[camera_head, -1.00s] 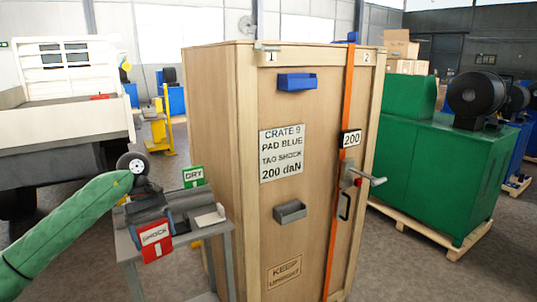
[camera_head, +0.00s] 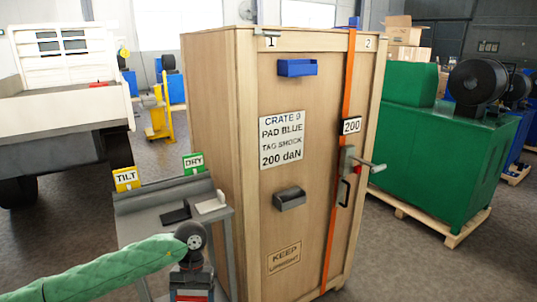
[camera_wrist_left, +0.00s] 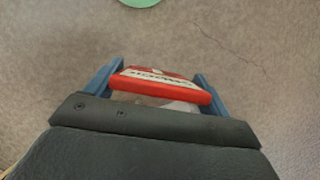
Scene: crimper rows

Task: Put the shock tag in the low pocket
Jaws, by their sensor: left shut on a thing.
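The red shock tag (camera_wrist_left: 165,88) is gripped between the blue fingers of my left gripper (camera_wrist_left: 155,82), above the floor in the wrist view. In the head view my left gripper (camera_head: 192,284) is at the bottom edge, in front of the work stand and lower left of the crate. Only a little of the tag shows there. The low pocket (camera_head: 290,201) is an open grey bin on the wooden crate's (camera_head: 305,150) front, apart from the gripper to its upper right. A blue pocket (camera_head: 297,68) is higher up. My right gripper is out of view.
The grey stand (camera_head: 150,235) left of the crate holds a yellow TILT tag (camera_head: 126,179), a green DRY tag (camera_head: 194,162), and a dark and a white block. An orange strap (camera_head: 347,80) with a ratchet handle (camera_head: 362,164) runs down the crate's right side.

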